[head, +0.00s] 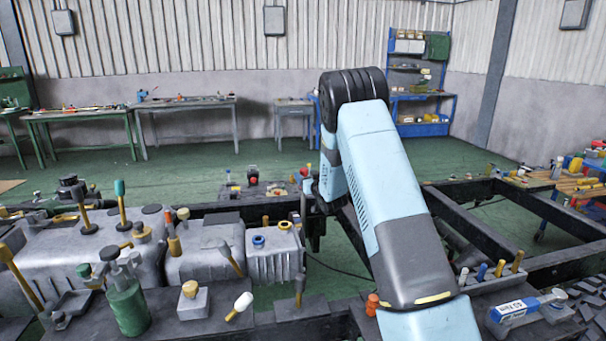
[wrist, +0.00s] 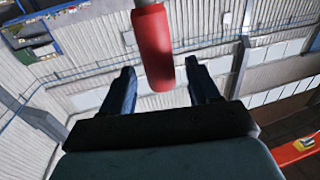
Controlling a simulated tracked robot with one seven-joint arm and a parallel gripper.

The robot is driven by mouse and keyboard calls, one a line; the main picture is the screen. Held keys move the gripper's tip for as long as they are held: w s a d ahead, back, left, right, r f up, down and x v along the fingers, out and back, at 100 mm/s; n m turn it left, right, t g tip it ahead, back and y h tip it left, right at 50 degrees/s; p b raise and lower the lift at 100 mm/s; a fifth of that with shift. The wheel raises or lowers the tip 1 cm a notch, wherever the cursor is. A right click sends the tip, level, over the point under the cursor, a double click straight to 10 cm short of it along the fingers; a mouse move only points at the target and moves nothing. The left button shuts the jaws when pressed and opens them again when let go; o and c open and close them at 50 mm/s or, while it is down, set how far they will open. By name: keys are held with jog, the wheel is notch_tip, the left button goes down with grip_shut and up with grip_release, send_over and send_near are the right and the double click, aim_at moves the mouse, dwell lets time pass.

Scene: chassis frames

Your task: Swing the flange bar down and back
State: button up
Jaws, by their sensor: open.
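In the wrist view a bar with a thick red grip (wrist: 153,45) comes in from the top edge on a grey shaft. I take it for the flange bar, but no label shows. My gripper (wrist: 160,78) is open, with its two dark fingers apart. The red grip's end lies between the fingers in the picture, with gaps on both sides. I cannot tell how deep it is between them.
Grey housings (head: 88,260) with several knobbed levers fill the left of the dark chassis frame. A green cylinder (head: 128,308) stands in front. A blue-and-white tool (head: 528,306) lies at the lower right. Workbenches (head: 185,106) line the back wall, with clear green floor before them.

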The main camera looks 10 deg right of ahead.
jog(key=shift+w+a, duration=0.25)
jog(key=shift+w, duration=0.85)
jog(key=shift+w+a, duration=0.2)
jog(key=shift+w, duration=0.9)
jog(key=shift+c, duration=0.3)
grip_shut()
jog(key=shift+d, duration=0.1)
